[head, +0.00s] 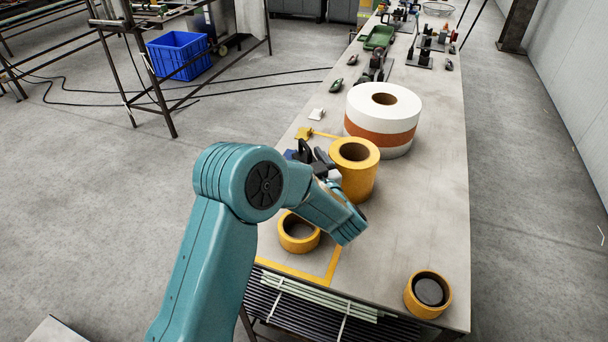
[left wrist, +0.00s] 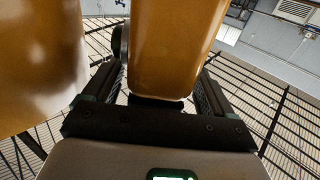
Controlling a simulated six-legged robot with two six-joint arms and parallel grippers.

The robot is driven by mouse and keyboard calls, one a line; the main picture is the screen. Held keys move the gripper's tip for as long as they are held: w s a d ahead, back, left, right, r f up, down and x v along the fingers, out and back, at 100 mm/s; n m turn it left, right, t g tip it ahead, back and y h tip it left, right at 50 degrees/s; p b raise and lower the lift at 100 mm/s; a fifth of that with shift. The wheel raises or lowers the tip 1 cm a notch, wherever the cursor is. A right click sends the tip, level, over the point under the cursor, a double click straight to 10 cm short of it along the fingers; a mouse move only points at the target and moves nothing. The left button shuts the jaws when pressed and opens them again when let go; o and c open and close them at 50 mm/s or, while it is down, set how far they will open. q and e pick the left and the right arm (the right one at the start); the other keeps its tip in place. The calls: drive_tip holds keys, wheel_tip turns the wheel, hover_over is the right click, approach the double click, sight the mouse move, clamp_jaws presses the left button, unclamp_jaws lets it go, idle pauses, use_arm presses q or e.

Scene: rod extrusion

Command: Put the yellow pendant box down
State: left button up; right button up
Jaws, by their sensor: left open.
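In the left wrist view the yellow pendant box (left wrist: 172,50) fills the space between my left fingers, a smooth orange-yellow body with rounded lower corners. My left gripper (head: 311,154) is open around it; I cannot tell whether a finger touches it. In the head view a small yellow piece shows just beyond the dark fingertips, seemingly the box's top (head: 303,133); the rest is hidden. The gripper is over the left side of the table (head: 425,215), left of a tall yellow roll (head: 362,183). My right gripper is not in view.
A low yellow tape roll (head: 299,246) is below my left wrist. A large white roll with an orange band (head: 382,138) stands behind the tall roll. Another yellow roll (head: 413,296) is at the front right.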

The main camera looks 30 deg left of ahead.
use_arm(q)
drive_tip(key=shift+w+d+f, duration=0.1)
drive_tip(key=shift+d, duration=0.1)
drive_tip(key=c, duration=0.4)
clamp_jaws()
